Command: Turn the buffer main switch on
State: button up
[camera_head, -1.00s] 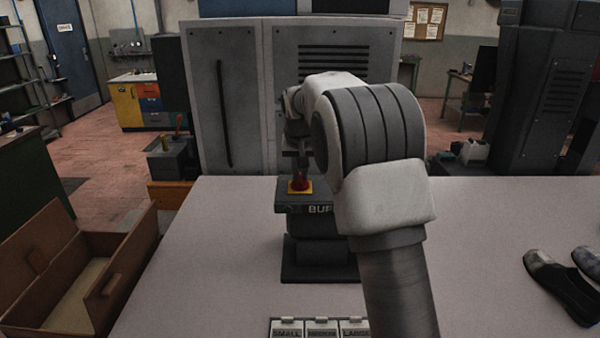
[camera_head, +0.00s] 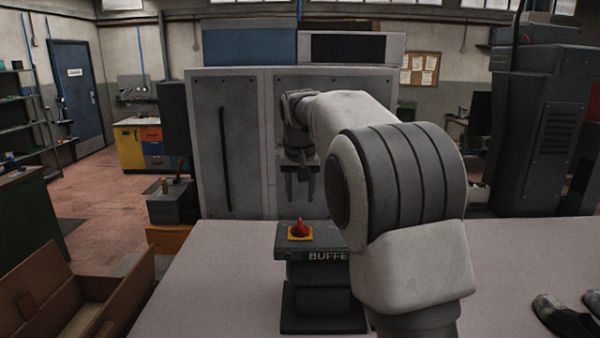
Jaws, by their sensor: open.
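The buffer (camera_head: 316,299) is a dark grey box on a pedestal, labelled "BUFFE…", with the rest of the label hidden by my arm. Its main switch is a red rotary knob (camera_head: 300,228) on a yellow plate (camera_head: 291,236) on the box's top, at the left. My gripper (camera_head: 302,196) points down above and behind the switch, with a gap between its fingertips and the knob. The fingers are apart and hold nothing.
The buffer stands on a pale table (camera_head: 220,270). A large grey cabinet (camera_head: 228,140) stands behind it. An open brown box (camera_head: 60,290) is at the left and dark shoes (camera_head: 568,318) lie at the right. The table left of the buffer is clear.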

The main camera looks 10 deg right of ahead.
jog(key=v, duration=0.7)
jog(key=shift+r, duration=0.45)
